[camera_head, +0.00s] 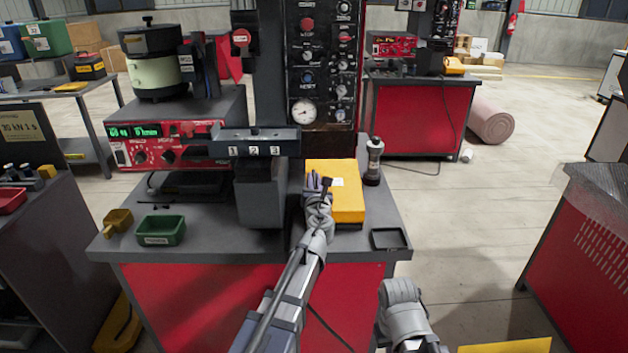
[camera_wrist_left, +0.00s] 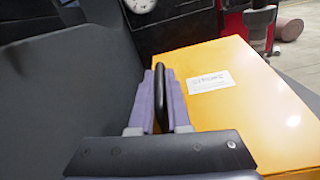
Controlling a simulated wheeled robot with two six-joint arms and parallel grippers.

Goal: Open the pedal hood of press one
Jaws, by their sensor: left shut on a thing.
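The yellow pedal hood (camera_head: 347,200) is a box on the grey workbench, right of the press column, with a white label on top. It also fills the right of the left wrist view (camera_wrist_left: 240,110). A black handle (camera_wrist_left: 161,95) stands at the hood's left side. My left gripper (camera_head: 316,182) has its purple fingers (camera_wrist_left: 161,90) shut on this handle, one on each side. The hood looks closed over whatever is under it. My right arm (camera_head: 403,312) shows at the bottom, but its gripper is out of view.
The press column (camera_head: 262,195) stands just left of the hood, with a control panel (camera_head: 322,65) behind. A green tray (camera_head: 161,231) sits at the left front.

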